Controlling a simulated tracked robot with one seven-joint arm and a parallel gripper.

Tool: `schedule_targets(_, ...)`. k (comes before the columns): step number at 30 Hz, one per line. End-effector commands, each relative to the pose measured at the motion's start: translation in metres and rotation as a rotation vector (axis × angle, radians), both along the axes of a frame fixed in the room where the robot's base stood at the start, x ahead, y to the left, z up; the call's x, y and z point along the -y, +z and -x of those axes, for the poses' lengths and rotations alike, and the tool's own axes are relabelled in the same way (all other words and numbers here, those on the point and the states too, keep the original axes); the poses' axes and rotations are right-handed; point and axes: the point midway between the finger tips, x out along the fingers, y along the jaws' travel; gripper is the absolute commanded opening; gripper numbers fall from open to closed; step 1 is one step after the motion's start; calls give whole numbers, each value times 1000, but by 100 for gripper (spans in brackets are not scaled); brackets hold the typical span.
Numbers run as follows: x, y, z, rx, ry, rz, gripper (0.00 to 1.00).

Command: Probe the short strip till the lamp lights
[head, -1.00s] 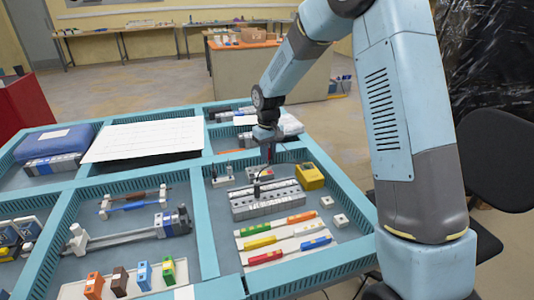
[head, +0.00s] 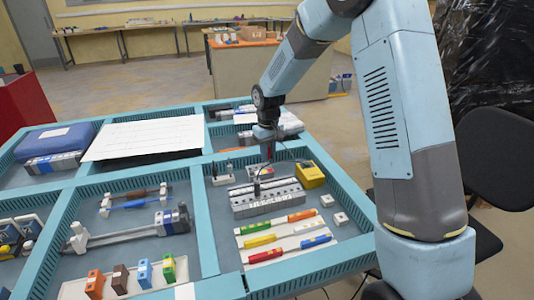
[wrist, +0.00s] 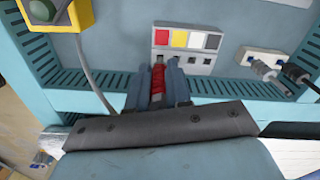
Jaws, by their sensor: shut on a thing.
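My gripper (wrist: 160,68) is shut on a red probe (wrist: 157,82). In the wrist view it points at the short strip (wrist: 185,48), near its red-marked end; the strip has red, yellow, white and grey squares with holes below them. I cannot tell whether the tip is in a hole. In the head view my gripper (head: 268,148) is above the compartment, behind the long grey strip (head: 268,199). A dark probe (head: 257,188) stands at the long strip. The yellow lamp box (head: 311,175) is to its right; its green lamp (wrist: 42,9) looks dull and unlit in the wrist view.
A small white block (wrist: 258,60) holds dark and grey plugs. A cable (wrist: 95,75) hangs from the lamp box. Coloured blocks on pale strips (head: 285,238) and two small white sockets lie at the front. Teal compartment walls (head: 345,195) surround them.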

Motion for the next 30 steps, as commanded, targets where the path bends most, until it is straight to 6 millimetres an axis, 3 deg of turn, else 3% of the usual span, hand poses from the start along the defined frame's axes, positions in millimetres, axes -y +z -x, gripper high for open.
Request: schedule_targets(30, 1, -8, 0, 0, -1, 0, 0)
